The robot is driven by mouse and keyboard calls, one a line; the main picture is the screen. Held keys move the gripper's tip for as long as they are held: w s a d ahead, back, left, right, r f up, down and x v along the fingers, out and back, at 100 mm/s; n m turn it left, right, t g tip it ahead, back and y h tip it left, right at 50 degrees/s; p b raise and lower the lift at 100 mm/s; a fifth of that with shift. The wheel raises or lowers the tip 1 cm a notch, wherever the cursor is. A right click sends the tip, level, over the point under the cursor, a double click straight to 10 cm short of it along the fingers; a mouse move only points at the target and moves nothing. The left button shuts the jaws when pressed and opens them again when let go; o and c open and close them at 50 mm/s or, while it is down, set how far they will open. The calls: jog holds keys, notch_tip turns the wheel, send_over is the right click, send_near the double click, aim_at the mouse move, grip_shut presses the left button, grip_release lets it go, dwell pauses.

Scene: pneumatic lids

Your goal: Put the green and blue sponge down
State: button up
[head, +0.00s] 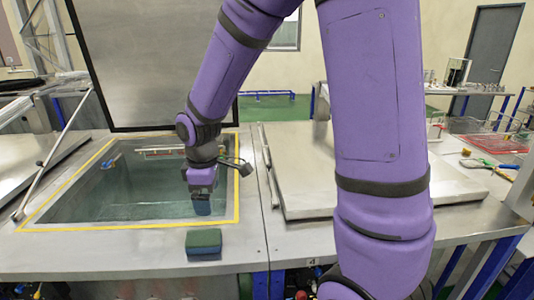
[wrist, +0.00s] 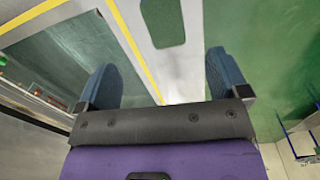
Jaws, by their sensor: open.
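The green and blue sponge (head: 203,243) lies on the grey metal counter, between the tank's yellow-edged opening and the counter's front edge. Its green top faces up and its blue layer shows at the front. My gripper (head: 201,206) is beyond the sponge in the head view, over the near part of the tank opening. In the wrist view my gripper (wrist: 163,78) has its two blue fingers spread wide with nothing between them. The sponge (wrist: 163,22) shows there at the top, apart from the fingers.
The tank (head: 50,228) is open, its lid (head: 155,60) raised behind it and a thin strut at the left. A closed metal lid (head: 300,180) covers the counter to the right. Bare counter lies on both sides of the sponge. Tools and a red rack (head: 492,143) are far right.

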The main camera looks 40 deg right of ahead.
jog(key=s+d+r+m+t, duration=0.2)
jog(key=s+r+m, duration=0.3)
jog(key=s+r, duration=0.4)
jog(key=s+d+r+m+t, duration=0.2)
jog(key=s+r+m, duration=0.3)
jog(key=s+r, duration=0.4)
jog(key=shift+s+d+r+t, duration=0.3)
jog(key=shift+s+d+r, duration=0.1)
jog(key=shift+s, duration=0.65)
jog(key=shift+o, duration=0.6)
jog(key=n+g, duration=0.5)
jog(key=n, duration=0.6)
send_over(203, 237)
notch_tip(203, 237, down, 23)
jog(key=shift+f, duration=5.5)
